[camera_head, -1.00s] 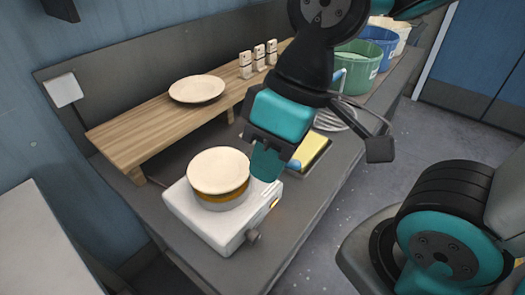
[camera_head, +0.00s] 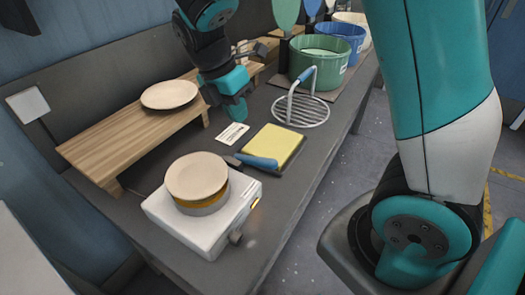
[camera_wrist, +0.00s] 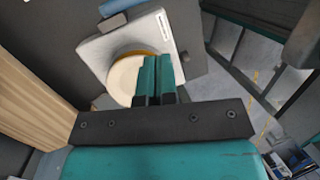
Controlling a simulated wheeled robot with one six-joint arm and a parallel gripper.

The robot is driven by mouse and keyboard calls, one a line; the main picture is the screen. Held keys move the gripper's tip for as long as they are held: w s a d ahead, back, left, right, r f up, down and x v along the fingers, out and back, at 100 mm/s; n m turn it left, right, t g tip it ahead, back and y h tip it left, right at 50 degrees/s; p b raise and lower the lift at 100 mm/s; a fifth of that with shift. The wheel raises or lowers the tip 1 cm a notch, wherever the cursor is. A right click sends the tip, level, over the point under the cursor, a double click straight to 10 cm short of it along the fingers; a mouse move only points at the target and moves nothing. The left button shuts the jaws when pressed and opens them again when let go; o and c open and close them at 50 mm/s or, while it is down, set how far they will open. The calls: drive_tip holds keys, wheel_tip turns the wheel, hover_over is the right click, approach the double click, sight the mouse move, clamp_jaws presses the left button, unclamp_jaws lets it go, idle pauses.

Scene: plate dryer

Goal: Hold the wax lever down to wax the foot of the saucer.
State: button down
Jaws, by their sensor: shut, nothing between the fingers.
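The white waxing unit (camera_head: 205,228) stands on the near end of the grey counter. A pale round saucer (camera_head: 196,175) rests on top of it, above an amber band and a grey ring. My gripper (camera_head: 238,112) is shut and empty, up and behind the unit near the wooden shelf, touching neither.
A wooden shelf (camera_head: 120,145) holds another plate (camera_head: 169,95). Green (camera_head: 318,73) and blue (camera_head: 345,48) buckets stand farther back.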

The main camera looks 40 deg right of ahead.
sight(266, 160)
drive_tip(key=shift+w+d+f+n+g+h, duration=0.2)
drive_tip(key=shift+w+d+f+n, duration=0.1)
drive_tip(key=shift+w+n, duration=0.15)
drive_tip(key=shift+w+d+f+n+g+h, duration=0.1)
drive_tip(key=shift+w+d+f+n+h, duration=0.1)
drive_tip(key=shift+w+d+n, duration=0.25)
drive_tip(key=shift+s+a, duration=0.15)
drive_tip(key=p+x, duration=0.1)
drive_tip(key=x, duration=1.3)
drive_tip(key=shift+f, duration=0.1)
